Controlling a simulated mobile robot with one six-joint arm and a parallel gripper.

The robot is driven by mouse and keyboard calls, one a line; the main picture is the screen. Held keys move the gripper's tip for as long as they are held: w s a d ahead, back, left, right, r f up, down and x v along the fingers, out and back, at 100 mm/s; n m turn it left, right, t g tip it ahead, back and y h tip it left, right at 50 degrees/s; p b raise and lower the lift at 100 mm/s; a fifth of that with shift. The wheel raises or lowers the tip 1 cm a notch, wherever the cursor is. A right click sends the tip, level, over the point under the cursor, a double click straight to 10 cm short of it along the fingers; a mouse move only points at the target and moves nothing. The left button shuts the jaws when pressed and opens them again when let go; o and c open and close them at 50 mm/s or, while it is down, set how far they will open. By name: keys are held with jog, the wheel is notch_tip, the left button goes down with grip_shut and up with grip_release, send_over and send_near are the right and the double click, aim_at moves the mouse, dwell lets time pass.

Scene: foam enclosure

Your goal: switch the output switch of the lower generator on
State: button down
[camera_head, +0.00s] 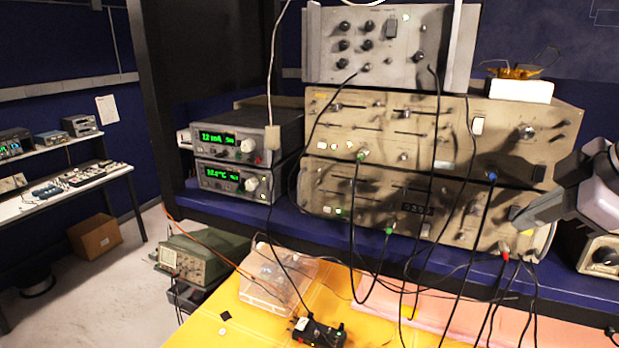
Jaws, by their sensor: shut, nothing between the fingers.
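The lower generator (385,195) is the lower of two wide beige instruments stacked on a blue shelf. Its front has sliders, small buttons at the left, a dark display-like patch in the middle and several cable plugs. My gripper (518,226) comes in from the right with its fingers shut and empty. Its tip appears in front of the right end of the lower generator's panel, above a red plug (504,253), and hides part of that end. I cannot tell whether it touches the panel. I cannot make out which control is the output switch or its position.
The upper generator (445,125) sits directly on top, with a grey instrument (375,60) above it. Black cables hang across the panels. Two units with green displays (225,140) stand at the left. A clear plastic box (265,285) lies on the yellow surface in front.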

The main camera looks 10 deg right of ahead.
jog(key=shift+w+d+r, duration=0.1)
jog(key=shift+w+d, duration=0.4)
jog(key=shift+w, duration=0.25)
jog(key=shift+a, duration=0.1)
jog(key=shift+w+d+r+g+p, duration=0.1)
jog(key=shift+w+d+g+p, duration=0.15)
jog(key=shift+p, duration=0.75)
jog(key=shift+r, duration=0.1)
jog(key=shift+r+p, duration=0.7)
jog(key=shift+r, duration=0.05)
